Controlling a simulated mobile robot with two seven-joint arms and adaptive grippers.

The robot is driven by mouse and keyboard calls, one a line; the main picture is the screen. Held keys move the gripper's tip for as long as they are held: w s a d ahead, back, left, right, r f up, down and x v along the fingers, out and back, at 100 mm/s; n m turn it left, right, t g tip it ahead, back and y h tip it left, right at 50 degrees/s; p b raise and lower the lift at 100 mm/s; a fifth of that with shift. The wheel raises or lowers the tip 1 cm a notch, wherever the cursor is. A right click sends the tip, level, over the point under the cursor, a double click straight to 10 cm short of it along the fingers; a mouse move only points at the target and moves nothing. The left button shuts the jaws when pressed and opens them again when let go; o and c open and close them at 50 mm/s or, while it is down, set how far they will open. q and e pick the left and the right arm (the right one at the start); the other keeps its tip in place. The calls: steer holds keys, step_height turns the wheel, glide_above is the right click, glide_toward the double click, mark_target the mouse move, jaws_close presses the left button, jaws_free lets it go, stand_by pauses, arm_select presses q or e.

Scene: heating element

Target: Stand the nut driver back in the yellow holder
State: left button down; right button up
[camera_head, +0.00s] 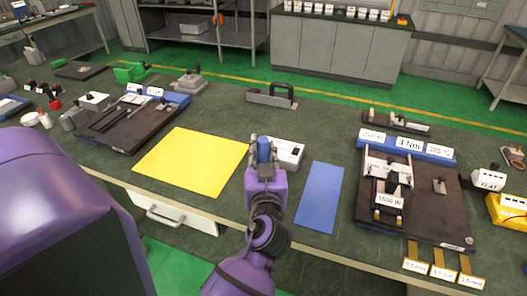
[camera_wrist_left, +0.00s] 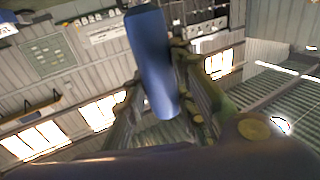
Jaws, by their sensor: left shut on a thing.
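My left gripper (camera_head: 264,146) is above the bench, between the yellow mat and the blue mat. It is shut on a blue-handled tool, the nut driver (camera_head: 264,152). In the left wrist view the blue handle (camera_wrist_left: 152,60) stands between the fingers (camera_wrist_left: 160,100) and looks slightly tilted there. The tool's shaft and tip are hidden. A yellow block with a white label, which looks like the yellow holder (camera_head: 494,208), is at the far right of the bench, cut by the picture edge. My gripper is well to its left. My right gripper is not in view.
A yellow mat (camera_head: 190,162) and a blue mat (camera_head: 320,197) lie flat near the front edge. A white box (camera_head: 288,152) is just behind my gripper. A dark fixture board (camera_head: 430,205) with raised parts lies between the blue mat and the yellow block.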

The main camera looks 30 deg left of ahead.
arm_select(q)
steer(key=shift+r, duration=0.1)
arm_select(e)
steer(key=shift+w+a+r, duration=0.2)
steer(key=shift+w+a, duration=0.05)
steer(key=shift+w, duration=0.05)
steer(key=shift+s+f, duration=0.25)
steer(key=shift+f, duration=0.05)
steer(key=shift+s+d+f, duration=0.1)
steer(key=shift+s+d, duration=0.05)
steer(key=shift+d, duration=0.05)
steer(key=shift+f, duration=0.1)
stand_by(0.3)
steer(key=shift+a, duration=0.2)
arm_select(q)
steer(key=shift+b, duration=0.3)
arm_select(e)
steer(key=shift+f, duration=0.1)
